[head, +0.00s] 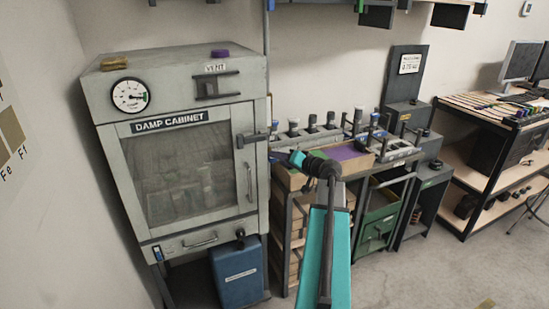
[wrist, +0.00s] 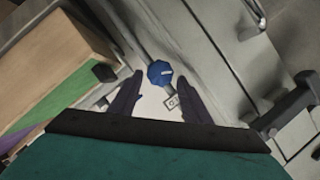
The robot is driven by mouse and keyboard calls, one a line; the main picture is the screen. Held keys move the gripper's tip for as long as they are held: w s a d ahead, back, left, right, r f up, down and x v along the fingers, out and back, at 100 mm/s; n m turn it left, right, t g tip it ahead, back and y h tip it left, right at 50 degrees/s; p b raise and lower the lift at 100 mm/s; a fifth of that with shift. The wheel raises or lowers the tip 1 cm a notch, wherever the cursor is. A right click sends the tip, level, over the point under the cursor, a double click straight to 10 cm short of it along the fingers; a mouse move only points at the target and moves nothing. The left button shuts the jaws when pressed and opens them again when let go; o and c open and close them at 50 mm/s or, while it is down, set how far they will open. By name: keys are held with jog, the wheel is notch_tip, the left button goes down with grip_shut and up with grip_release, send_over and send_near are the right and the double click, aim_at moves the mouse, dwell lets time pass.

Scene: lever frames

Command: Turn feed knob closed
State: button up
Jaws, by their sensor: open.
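A blue faceted knob (wrist: 160,72) with a small white mark shows in the wrist view, on a pale surface. My gripper (wrist: 159,77) is open and empty, with one dark finger on each side of the knob in the picture. Whether the fingers are level with the knob or short of it I cannot tell. In the head view my arm reaches to the right side of the damp cabinet (head: 103,92), and the knob cannot be made out there.
A wooden box with a purple panel (head: 342,152) stands on the bench right of the cabinet. The cabinet's door handle (head: 249,183) and latch are close to my gripper. A blue container (head: 236,275) stands below the cabinet.

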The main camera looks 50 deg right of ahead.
jog(key=shift+p+x, duration=0.3)
jog(key=shift+x, duration=1.35)
